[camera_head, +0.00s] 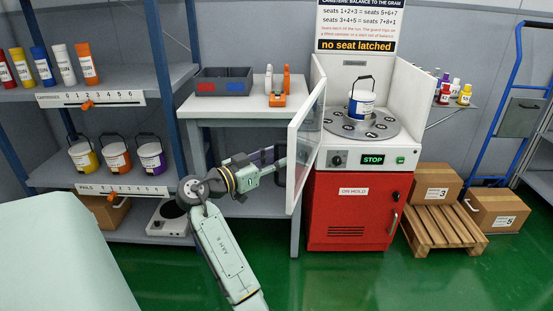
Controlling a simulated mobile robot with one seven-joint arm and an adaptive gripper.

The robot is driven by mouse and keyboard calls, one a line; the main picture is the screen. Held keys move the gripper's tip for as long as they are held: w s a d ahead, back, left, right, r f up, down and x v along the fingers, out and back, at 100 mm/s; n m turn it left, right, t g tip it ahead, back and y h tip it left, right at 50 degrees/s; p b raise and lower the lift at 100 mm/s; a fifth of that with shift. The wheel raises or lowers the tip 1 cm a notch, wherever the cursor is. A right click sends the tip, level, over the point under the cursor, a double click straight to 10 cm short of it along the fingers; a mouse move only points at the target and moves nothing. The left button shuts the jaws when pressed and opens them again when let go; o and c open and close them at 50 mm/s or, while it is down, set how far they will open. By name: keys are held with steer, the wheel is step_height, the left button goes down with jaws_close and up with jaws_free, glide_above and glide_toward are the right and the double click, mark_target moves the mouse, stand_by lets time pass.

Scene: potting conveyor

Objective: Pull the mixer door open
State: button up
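The mixer is a red cabinet (352,211) with a white hood and a round turntable (375,128). Its clear, white-framed door (307,146) stands swung out at the left side, at an angle to the front, so the chamber is exposed. My gripper (279,164) is at the door's left edge, reaching in from the left at about mid-height of the panel. Its fingers are small and overlap dark shapes there, so whether they touch or hold the door handle cannot be told. A white and blue pail (362,99) stands on the turntable.
A side table (243,107) with a grey bin (224,82) and orange items stands behind my arm. Shelves with tubes and pails are at the left. Green floor in front of the mixer is clear.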

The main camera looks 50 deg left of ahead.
steer(key=shift+s, duration=0.15)
steer(key=s+a, duration=0.1)
steer(key=s, duration=1)
steer(key=shift+s, duration=0.35)
